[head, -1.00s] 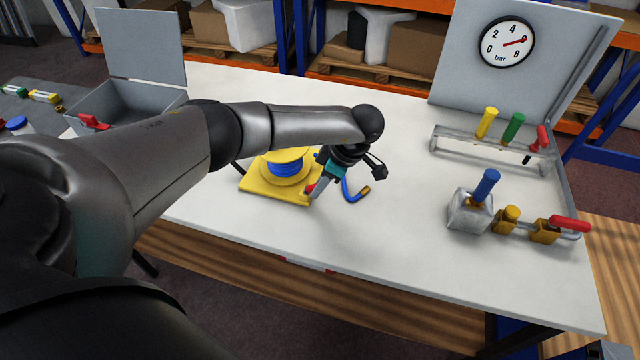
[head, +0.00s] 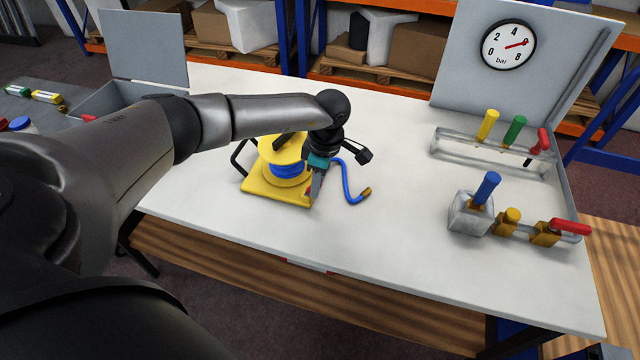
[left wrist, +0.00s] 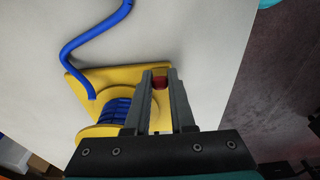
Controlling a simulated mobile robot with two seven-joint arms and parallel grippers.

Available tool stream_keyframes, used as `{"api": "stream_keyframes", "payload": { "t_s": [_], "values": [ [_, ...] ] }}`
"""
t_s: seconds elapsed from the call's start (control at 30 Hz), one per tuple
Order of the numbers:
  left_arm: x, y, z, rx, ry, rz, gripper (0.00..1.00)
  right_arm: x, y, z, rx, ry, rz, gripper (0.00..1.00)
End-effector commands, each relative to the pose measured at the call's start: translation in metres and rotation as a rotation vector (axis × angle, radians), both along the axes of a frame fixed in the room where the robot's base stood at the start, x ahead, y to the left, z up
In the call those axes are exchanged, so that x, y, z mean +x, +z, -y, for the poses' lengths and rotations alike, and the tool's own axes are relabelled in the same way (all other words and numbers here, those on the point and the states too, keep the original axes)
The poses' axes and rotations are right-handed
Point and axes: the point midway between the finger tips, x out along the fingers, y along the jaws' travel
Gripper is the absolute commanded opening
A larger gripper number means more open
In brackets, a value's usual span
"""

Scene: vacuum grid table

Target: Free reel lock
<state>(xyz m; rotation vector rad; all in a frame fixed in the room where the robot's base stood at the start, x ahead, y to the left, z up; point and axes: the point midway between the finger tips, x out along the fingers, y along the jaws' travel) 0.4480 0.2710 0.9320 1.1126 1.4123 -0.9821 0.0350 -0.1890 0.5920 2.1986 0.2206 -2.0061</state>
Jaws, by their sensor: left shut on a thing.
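The yellow hose reel (head: 283,157) stands on its yellow base (head: 262,189) in the middle of the white table, with blue hose wound on it. It also shows in the left wrist view (left wrist: 100,133). The red reel lock (left wrist: 160,82) sits at the base's corner and shows between my fingertips in the left wrist view. My left gripper (head: 313,198) points down at that corner and is shut on the red lock (head: 307,191), mostly hidden by the fingers in the head view. The blue hose (head: 346,182) runs off to the right, ending in a brass fitting (head: 366,193). My right gripper is not in view.
A valve block with a blue handle (head: 486,187) and a red-handled valve (head: 570,227) stands at the right. Behind it are a rack with coloured handles (head: 487,127) and a panel gauge (head: 508,45). A grey open box (head: 120,100) is back left. The table's front is clear.

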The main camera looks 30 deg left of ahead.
Motion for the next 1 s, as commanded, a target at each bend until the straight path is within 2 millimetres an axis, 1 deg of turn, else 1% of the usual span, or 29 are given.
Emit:
{"api": "stream_keyframes", "payload": {
  "t_s": [0.03, 0.27, 0.5, 0.73, 1.0],
  "values": [
    [-0.001, 0.001, -0.005, -0.039, 0.005, 0.012, 0.0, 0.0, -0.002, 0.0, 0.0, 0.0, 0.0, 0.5],
    [-0.003, 0.002, -0.014, -0.242, 0.004, 0.062, 0.0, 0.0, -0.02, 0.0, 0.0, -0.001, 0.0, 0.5],
    [-0.004, 0.003, -0.022, -0.424, 0.004, 0.107, 0.0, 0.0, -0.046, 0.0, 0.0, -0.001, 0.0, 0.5],
    [-0.005, 0.004, -0.027, -0.538, 0.002, 0.134, 0.0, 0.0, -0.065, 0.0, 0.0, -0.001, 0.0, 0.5],
    [-0.006, 0.007, -0.029, -0.597, -0.001, 0.145, 0.0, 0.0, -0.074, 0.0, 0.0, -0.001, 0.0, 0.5]
  ]
}}
